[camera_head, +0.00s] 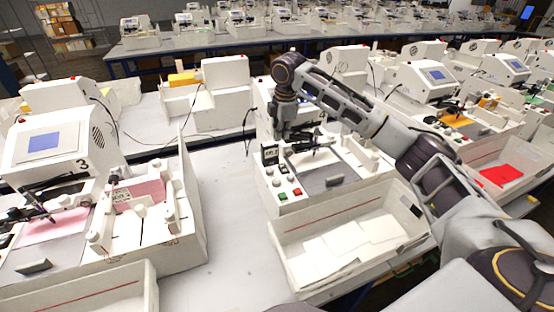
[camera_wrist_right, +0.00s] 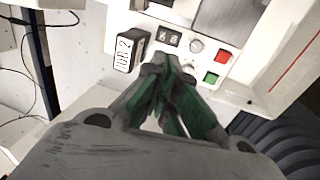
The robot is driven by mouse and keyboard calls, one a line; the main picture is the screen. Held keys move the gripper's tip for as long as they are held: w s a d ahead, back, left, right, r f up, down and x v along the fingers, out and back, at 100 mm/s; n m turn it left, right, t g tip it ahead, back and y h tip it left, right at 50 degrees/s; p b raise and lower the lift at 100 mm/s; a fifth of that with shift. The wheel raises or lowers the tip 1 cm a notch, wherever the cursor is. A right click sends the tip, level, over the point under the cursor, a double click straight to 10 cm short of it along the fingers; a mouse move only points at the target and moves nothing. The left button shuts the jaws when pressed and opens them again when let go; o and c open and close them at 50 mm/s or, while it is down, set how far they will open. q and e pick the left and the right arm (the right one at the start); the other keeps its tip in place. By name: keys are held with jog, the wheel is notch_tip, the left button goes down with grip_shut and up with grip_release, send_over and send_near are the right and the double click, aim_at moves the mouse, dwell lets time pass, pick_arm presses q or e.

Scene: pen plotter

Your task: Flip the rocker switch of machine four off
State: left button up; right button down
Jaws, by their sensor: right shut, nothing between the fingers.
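A white plotter machine (camera_head: 335,195) stands in the middle of the head view, with my right arm over it. A white knob (camera_wrist_right: 196,46), red button (camera_wrist_right: 223,56) and green button (camera_wrist_right: 210,77) lie to the right. I cannot make out the rocker switch. My left gripper is not in view.
A machine marked 3 (camera_head: 42,150) stands on the left. An open white tray (camera_head: 345,203) with paper sheets is at the machine's front. A tray with a red sheet (camera_head: 503,176) is at the right. Bare table (camera_head: 225,240) lies between the two machines.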

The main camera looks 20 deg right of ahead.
jog(key=p, duration=0.2)
send_near(284, 168)
jog(key=w+f, duration=0.1)
jog(key=f, duration=0.1)
jog(key=a+f, duration=0.1)
jog(key=f, duration=0.1)
jog(key=w+f, duration=0.1)
jog(key=f, duration=0.2)
jog(key=shift+w+a, duration=0.3)
jog(key=shift+w, duration=0.05)
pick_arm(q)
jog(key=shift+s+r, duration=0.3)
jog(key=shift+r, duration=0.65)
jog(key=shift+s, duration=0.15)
pick_arm(e)
jog(key=shift+w, duration=0.2)
